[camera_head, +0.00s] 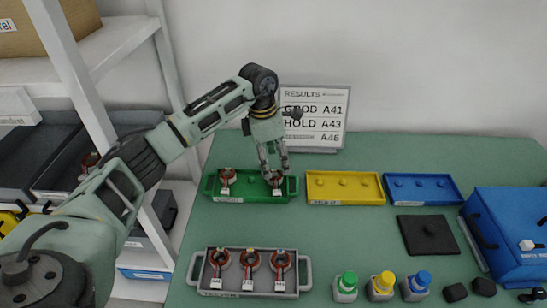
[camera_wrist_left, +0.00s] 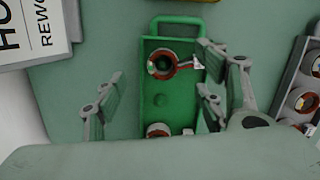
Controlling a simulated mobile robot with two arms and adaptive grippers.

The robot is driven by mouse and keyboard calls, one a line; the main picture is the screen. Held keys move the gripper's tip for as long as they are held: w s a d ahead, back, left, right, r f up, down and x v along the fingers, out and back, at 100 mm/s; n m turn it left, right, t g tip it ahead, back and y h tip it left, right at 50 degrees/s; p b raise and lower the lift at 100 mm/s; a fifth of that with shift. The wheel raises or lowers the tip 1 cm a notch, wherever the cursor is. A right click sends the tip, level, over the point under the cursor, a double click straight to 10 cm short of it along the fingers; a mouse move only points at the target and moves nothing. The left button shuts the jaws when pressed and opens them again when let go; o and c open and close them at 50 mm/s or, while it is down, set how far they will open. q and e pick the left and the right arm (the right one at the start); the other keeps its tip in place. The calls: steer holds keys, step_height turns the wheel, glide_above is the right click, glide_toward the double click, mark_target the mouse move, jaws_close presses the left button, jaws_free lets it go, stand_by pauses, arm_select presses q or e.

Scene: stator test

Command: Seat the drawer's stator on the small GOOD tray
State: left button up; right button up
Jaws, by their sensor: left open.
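The green tray (camera_head: 252,190) lies on the bench below the results sign. A copper-wound stator (camera_head: 227,176) sits at its left end and another stator (camera_head: 276,181) at its right end. My left gripper (camera_head: 274,172) points down over the right end, its fingers close to that stator. In the left wrist view the gripper (camera_wrist_left: 160,106) is open, its fingers apart on both sides of the green tray (camera_wrist_left: 158,108). One stator (camera_wrist_left: 163,64) shows at the tray's top end; another (camera_wrist_left: 158,130) is partly hidden by my gripper body. My right gripper is not seen.
A grey tray (camera_head: 247,293) with several stators lies in front. Yellow (camera_head: 345,201) and blue (camera_head: 420,200) trays, a black plate (camera_head: 428,236), capped bottles (camera_head: 381,287) and a blue case (camera_head: 512,235) stand to the right. The results sign (camera_head: 315,116) stands behind; shelving with bins is left.

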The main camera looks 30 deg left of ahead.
arm_select(q)
step_height(320, 180, up, 12)
steer(key=s+a, duration=0.1)
steer(key=shift+a, duration=0.2)
stand_by(0.4)
steer(key=shift+f, duration=0.1)
stand_by(0.4)
